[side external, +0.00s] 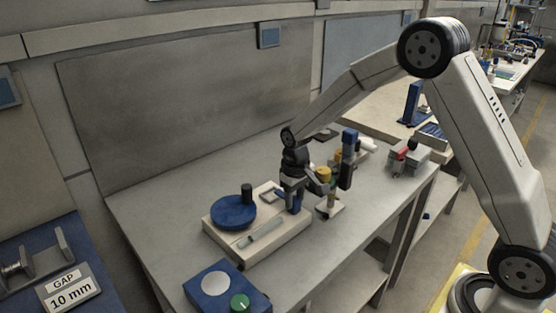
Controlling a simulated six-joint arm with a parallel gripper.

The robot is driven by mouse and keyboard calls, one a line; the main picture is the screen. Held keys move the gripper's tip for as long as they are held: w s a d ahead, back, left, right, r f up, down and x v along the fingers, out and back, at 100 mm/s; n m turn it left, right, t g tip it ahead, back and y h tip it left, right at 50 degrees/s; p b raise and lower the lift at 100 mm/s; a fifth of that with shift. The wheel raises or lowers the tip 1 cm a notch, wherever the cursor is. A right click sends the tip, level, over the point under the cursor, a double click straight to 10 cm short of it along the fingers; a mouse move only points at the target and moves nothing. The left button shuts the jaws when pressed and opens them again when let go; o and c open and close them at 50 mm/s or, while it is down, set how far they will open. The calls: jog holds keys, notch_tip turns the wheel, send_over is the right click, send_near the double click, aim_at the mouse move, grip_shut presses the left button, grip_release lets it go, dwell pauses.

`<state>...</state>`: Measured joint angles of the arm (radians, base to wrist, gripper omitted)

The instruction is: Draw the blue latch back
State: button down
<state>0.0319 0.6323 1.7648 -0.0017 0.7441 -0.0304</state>
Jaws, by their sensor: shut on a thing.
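A cream base block (278,243) lies on the bench. A blue round disc (232,213) with an upright black knob (247,193) sits on its left part. A small blue piece, the blue latch (297,204), shows at the block's right end, between and below the fingers of my gripper (291,202). My gripper points down and is shut on the latch. The fingers hide much of the latch, so how far it is drawn cannot be told. A grey slot or bar (260,233) runs along the block's front.
A stand with a yellow part (323,175) and a tall blue-and-black post (348,160) stand close to the right of my gripper. A blue box with a green knob (238,301) is at the front edge. The bench (160,205) is clear at left.

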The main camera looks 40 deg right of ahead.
jog(key=shift+s, duration=0.9)
jog(key=shift+c, duration=1.4)
grip_release()
